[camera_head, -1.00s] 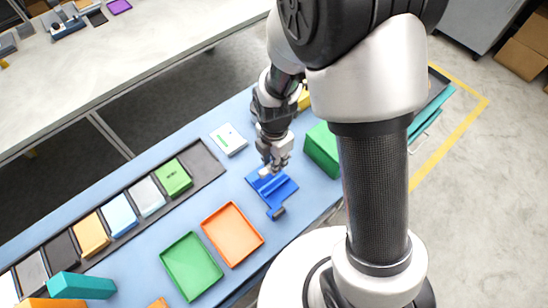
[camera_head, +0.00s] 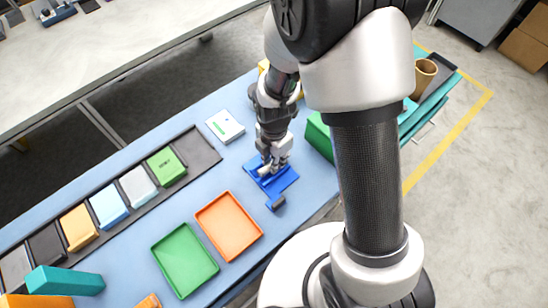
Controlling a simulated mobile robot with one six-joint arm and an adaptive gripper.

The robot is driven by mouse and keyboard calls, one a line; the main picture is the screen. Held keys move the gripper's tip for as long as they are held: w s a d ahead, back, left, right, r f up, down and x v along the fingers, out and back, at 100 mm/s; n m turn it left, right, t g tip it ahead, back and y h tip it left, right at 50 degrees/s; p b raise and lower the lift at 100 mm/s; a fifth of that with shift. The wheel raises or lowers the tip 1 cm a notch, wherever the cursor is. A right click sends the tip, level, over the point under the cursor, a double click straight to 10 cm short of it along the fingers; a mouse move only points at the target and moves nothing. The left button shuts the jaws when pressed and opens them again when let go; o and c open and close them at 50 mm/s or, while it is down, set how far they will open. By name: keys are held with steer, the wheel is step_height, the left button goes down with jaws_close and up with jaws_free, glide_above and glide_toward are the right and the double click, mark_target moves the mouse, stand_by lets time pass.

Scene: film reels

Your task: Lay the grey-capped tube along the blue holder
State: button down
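The blue holder (camera_head: 284,183) lies on the light blue table top, left of my arm's thick dark link. My gripper (camera_head: 272,168) points down over the holder's upper part and hides some of it. A small pale piece shows at the fingertips; I cannot tell whether it is a finger or part of the tube. A dark grey end piece (camera_head: 277,203) shows at the holder's lower edge; I cannot tell whether it is the tube's grey cap. The tube is not clearly seen. The fingers are too small to tell open from shut.
An orange tray (camera_head: 259,238) and a green tray (camera_head: 211,281) lie to the lower left. A dark rack (camera_head: 200,154) with several coloured blocks runs along the left. A white box (camera_head: 225,126) lies upper left of the gripper; a green block (camera_head: 318,137) stands to its right.

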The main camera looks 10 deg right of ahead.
steer(key=c, duration=1.4)
jaws_free()
steer(key=shift+o, duration=0.2)
step_height(320, 180, up, 12)
